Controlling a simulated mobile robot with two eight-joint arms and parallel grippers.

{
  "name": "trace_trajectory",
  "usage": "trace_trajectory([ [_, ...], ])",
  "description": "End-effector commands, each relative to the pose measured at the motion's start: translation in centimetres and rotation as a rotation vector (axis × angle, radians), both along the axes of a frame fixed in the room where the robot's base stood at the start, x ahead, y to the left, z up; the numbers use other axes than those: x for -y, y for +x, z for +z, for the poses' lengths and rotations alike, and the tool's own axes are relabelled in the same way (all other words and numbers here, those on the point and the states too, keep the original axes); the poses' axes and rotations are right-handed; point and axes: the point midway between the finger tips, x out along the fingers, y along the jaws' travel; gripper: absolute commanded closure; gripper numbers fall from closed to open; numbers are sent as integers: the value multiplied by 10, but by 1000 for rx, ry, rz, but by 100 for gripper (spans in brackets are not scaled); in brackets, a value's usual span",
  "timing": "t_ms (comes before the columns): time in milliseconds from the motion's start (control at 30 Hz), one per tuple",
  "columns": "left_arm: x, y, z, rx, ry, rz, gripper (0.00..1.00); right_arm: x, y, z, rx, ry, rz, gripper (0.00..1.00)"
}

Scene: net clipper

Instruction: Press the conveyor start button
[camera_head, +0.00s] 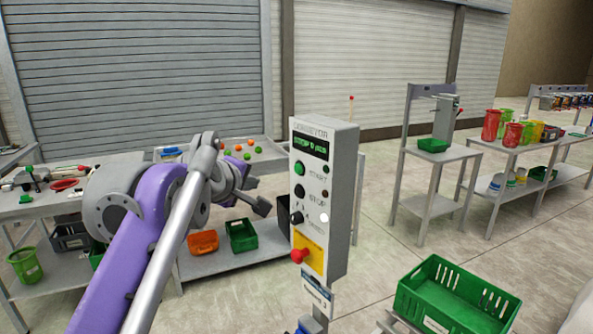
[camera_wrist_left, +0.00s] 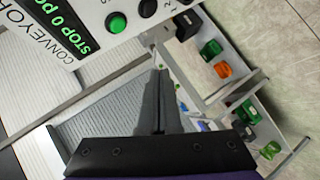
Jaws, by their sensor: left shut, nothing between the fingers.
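The conveyor control box (camera_head: 343,200) stands on a post in the middle of the head view. Its green start button (camera_head: 299,168) sits under a display (camera_head: 310,145) that reads STOP. The black stop button (camera_head: 299,190) is just below it. In the left wrist view the start button (camera_wrist_left: 116,22) and stop button (camera_wrist_left: 147,8) show at the top. My left gripper (camera_head: 262,207) is shut and empty, to the left of the box and lower than the start button. Its closed tips (camera_wrist_left: 160,73) are apart from the button in the wrist view. My right gripper is not in view.
Below on the box are a black knob (camera_head: 297,218) and a red button on a yellow plate (camera_head: 309,258). A green crate (camera_head: 455,301) is at lower right. A workbench (camera_head: 262,258) with bins stands behind my left arm. Tables with containers stand at right.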

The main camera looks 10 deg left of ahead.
Motion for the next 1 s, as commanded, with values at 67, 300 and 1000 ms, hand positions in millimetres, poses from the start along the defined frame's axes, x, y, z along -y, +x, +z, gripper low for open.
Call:
trace_trajectory([
  [67, 7, 6, -1, -1, 0, -3, 100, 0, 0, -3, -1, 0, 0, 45],
  [300, 31, 31, -1, 0, 1, -5, 100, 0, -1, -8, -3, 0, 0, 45],
  [1000, 56, 60, 0, 2, -1, -1, 100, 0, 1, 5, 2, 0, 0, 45],
])
